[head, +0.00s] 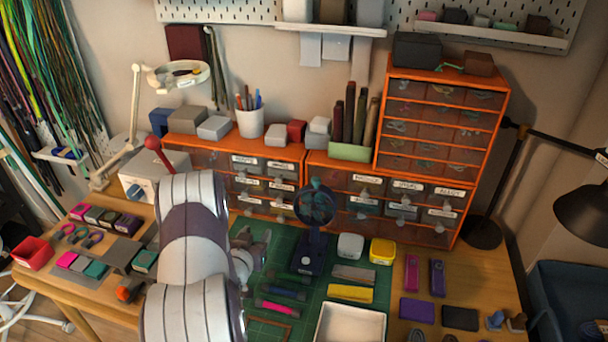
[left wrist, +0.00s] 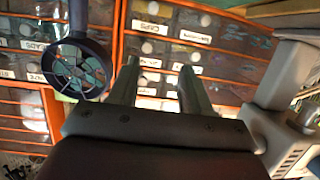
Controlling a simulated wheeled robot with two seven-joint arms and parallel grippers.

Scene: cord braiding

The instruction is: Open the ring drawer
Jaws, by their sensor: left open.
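Two orange cabinets with labelled drawers stand at the back: the left drawer bank (head: 262,172) and the right drawer bank (head: 389,200). The drawer fronts are dark and see-through, with white labels and knobs, and look shut. I cannot read which label marks the ring drawer. One drawer label in the left wrist view reads like "CAPS" (left wrist: 150,27). My left gripper (head: 258,246) is above the green mat in front of the left bank. In the left wrist view its fingers (left wrist: 157,76) are apart and empty, pointing at labelled drawers. My right gripper is not in view.
A dark round-headed stand (head: 315,205) rises from the green mat (head: 265,325) beside the left gripper; its head also shows in the left wrist view (left wrist: 78,70). A white tray (head: 350,325), yellow box (head: 382,251) and small tools lie in front of the drawers.

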